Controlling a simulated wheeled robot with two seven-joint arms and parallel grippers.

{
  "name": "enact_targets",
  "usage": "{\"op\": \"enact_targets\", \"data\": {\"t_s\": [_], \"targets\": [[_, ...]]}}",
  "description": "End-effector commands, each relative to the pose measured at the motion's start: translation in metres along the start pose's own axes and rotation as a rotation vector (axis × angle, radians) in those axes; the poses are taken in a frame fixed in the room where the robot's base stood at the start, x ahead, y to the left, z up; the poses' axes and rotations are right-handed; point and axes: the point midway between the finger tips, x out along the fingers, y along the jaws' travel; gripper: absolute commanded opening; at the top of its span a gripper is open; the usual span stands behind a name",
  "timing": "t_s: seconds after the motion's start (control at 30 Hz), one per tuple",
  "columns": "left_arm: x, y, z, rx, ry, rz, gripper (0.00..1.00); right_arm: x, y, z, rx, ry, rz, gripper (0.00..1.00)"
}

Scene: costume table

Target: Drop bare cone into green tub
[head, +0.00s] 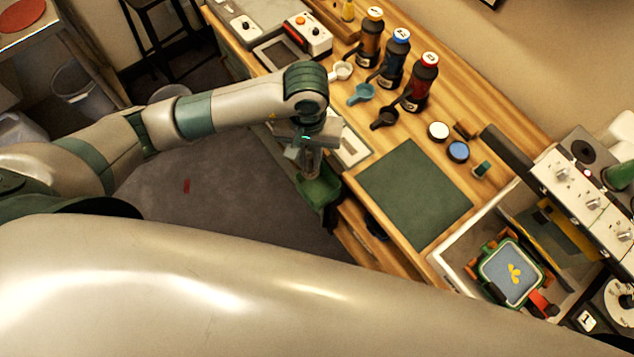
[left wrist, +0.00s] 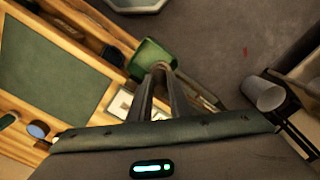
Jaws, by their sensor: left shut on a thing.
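My left gripper (head: 310,163) points down at the table's front edge, just above the green tub (head: 319,191). The tub is at the front edge of the wooden table, partly covered by the gripper. In the left wrist view the gripper's fingers (left wrist: 160,72) are close together, and the green tub (left wrist: 148,56) shows just beyond their tips. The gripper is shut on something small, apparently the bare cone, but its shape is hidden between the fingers. My right gripper is not in view.
A dark green mat (head: 415,193) lies bare on the wooden table. Several bottles, including a red-labelled one (head: 421,82), and small scoops (head: 361,93) stand behind it. A white-rimmed tray (head: 445,270) is at right. Open floor (head: 240,190) lies left of the table.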

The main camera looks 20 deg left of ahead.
Motion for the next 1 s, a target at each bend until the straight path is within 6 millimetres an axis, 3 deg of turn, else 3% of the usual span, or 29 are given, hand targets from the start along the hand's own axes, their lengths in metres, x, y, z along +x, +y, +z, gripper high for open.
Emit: {"op": "enact_targets", "data": {"t_s": [0.4, 0.8, 0.83, 0.9, 1.0], "targets": [[0.038, 0.0, 0.001, 0.0, -0.002, 0.001, 0.0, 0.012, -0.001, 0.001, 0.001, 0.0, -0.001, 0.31], [0.042, 0.0, 0.0, 0.001, 0.0, 0.001, 0.0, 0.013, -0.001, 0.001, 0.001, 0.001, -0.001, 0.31], [0.042, 0.0, 0.0, 0.001, 0.0, 0.001, 0.19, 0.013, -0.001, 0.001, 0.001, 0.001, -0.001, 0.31], [0.042, 0.0, 0.0, 0.001, 0.0, 0.001, 0.36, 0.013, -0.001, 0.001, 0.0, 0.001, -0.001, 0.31], [0.042, 0.0, 0.0, 0.001, 0.0, 0.001, 0.39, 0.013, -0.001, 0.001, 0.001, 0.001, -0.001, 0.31]]}}
